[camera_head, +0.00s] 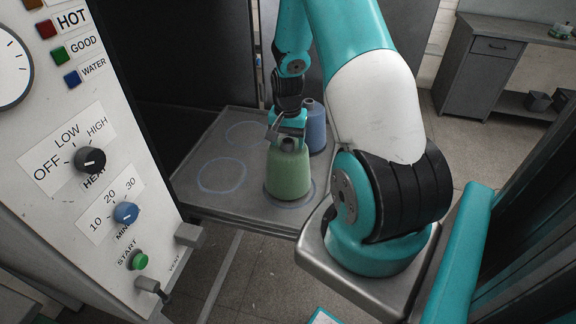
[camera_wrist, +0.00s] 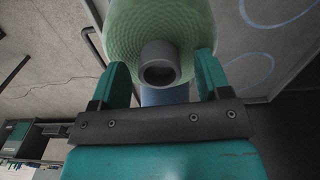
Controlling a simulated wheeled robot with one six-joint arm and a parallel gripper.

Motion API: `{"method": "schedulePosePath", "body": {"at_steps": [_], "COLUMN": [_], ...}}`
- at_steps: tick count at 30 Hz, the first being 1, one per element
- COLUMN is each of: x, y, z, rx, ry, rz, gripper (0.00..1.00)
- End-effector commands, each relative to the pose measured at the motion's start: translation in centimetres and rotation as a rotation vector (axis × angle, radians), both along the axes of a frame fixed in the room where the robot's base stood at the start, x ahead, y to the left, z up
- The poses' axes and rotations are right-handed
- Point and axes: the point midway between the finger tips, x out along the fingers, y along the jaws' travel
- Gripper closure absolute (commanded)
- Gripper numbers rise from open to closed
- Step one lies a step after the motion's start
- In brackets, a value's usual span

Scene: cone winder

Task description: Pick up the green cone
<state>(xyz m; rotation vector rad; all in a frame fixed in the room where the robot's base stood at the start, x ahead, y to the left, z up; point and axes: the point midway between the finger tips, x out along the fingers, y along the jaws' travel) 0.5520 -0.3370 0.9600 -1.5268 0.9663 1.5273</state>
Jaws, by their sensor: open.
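The green cone (camera_head: 289,176) stands upright on the grey metal table, at its near right side. It is a wound yarn cone with a grey tube tip on top. In the wrist view the green cone (camera_wrist: 120,32) fills the top middle, with its grey tube end facing the camera. My gripper (camera_head: 287,142) is directly above the cone's top in the head view. In the wrist view my gripper (camera_wrist: 160,72) is open, with one teal finger on each side of the tube tip. I cannot tell whether the fingers touch the yarn.
A blue cone (camera_head: 315,128) stands close behind the green one. The grey table (camera_head: 200,205) has empty chalk circles on its left part. A control panel (camera_head: 85,150) with knobs stands at the left. A grey desk (camera_head: 470,65) is at the back right.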

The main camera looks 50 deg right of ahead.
Motion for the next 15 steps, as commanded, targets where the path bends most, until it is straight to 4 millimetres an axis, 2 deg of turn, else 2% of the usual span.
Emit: {"method": "schedulePosePath", "body": {"at_steps": [6, 15], "x": [0.03, 0.02], "y": [0.01, 0.02], "z": [-0.11, -0.08], "rx": [-0.001, 0.000], "ry": [0.000, 0.000], "rz": [0.000, 0.001], "gripper": [0.30, 0.99]}}
